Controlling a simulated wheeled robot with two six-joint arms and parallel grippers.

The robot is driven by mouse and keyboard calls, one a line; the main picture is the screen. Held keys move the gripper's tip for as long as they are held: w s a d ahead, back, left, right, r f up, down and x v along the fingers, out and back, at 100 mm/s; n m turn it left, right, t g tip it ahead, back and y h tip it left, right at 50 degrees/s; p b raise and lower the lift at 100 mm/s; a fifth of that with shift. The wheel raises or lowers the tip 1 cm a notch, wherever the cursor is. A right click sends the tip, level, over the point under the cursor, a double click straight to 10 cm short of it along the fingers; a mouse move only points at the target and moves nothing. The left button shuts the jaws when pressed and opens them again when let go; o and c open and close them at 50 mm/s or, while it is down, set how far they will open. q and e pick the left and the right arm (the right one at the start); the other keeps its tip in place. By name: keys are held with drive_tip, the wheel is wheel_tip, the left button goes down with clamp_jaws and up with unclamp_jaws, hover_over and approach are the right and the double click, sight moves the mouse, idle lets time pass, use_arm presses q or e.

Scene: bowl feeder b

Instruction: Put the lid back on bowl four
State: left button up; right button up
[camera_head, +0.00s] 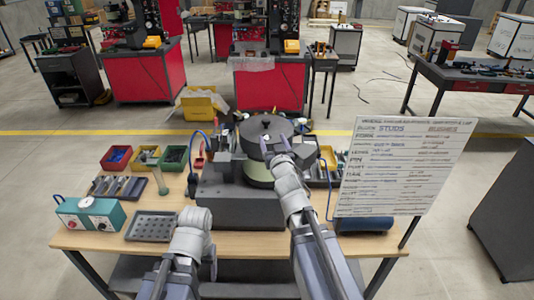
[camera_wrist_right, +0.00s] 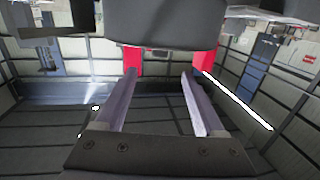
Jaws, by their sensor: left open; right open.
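A dark round lid (camera_head: 262,127) with a small knob sits on top of the feeder bowl, whose pale green side (camera_head: 258,172) shows below it. I cannot tell whether the lid is fully seated. No number shows on the bowl. My right gripper (camera_head: 278,147) is open at the near side of the lid, its two fingers apart.
The feeder's grey base (camera_head: 235,206) stands on the wooden table (camera_head: 110,239). Left are a teal control box (camera_head: 90,214), a dark tray (camera_head: 152,226) and several small bins. Right are a large white sign (camera_head: 402,165) and a blue cylinder (camera_head: 364,224).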

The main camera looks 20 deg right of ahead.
drive_tip(key=s+a+f+n+g, duration=0.1)
drive_tip(key=s+a+f+g, duration=0.35)
drive_tip(key=f, duration=0.35)
drive_tip(key=s+a+f+g, duration=0.4)
drive_tip(key=s+f+g, duration=0.1)
drive_tip(key=f, duration=0.2)
drive_tip(key=s+a+f+n+g, duration=0.2)
drive_tip(key=s+a+g, duration=0.1)
drive_tip(key=s, duration=0.5)
drive_tip(key=s+a+f+n+g, duration=0.1)
drive_tip(key=s+a+f+g, duration=0.2)
drive_tip(key=s, duration=0.6)
drive_tip(key=shift+s+a+f+n+g, duration=0.2)
drive_tip(key=shift+a+f+n+g, duration=0.2)
drive_tip(key=shift+a+g, duration=0.5)
drive_tip(key=shift+d, duration=0.15)
wheel_tip(320, 180, down, 6)
drive_tip(key=b, duration=0.6)
